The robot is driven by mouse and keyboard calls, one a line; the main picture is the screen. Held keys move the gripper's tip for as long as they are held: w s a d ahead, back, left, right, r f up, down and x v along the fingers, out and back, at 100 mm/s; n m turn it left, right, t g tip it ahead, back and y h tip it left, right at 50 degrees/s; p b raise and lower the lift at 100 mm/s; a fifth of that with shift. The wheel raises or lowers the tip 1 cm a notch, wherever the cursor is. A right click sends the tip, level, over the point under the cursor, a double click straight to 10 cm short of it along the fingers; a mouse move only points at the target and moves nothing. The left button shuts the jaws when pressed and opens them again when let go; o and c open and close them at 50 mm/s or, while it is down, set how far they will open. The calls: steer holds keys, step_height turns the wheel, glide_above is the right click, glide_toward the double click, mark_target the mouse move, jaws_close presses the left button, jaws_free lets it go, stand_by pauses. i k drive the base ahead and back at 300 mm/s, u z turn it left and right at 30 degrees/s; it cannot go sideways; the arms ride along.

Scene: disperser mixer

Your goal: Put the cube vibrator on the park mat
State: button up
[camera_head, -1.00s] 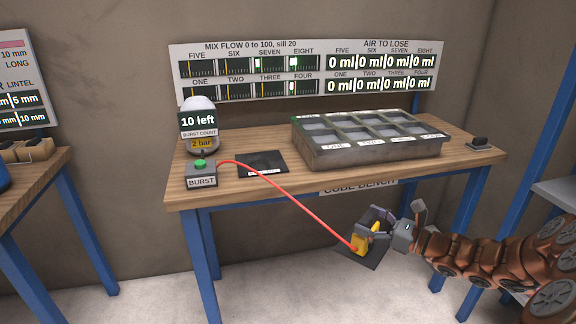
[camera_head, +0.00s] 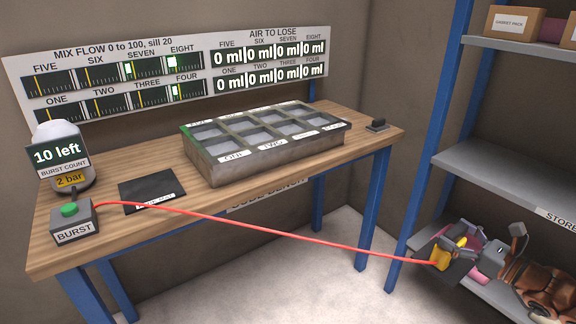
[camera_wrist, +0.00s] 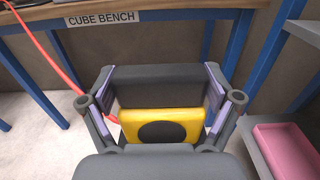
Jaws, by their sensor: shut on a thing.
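The cube vibrator is a yellow block with a dark round face (camera_wrist: 162,131), held between the fingers of my gripper (camera_wrist: 160,110) in the wrist view. In the head view my gripper (camera_head: 448,256) is at the lower right, shut on the yellow vibrator (camera_head: 440,254), off the bench and in front of the shelf. A red hose runs from the vibrator to the burst box (camera_head: 72,222). The park mat (camera_head: 150,190) is a flat black square with a white label, lying bare on the bench, left of the grey mould tray.
The grey mould tray (camera_head: 270,166) stands mid-bench (camera_head: 340,180). A gauge bottle (camera_head: 62,160) stands at the left behind the burst box. A small dark block (camera_head: 377,125) sits at the right end. The grey shelf (camera_head: 500,150) is on the right. A pink bin (camera_wrist: 288,145) shows in the wrist view.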

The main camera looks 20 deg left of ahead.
mark_target(163, 190)
steer(key=z, duration=1.35)
steer(key=k, duration=1.85)
steer(key=u, duration=2.5)
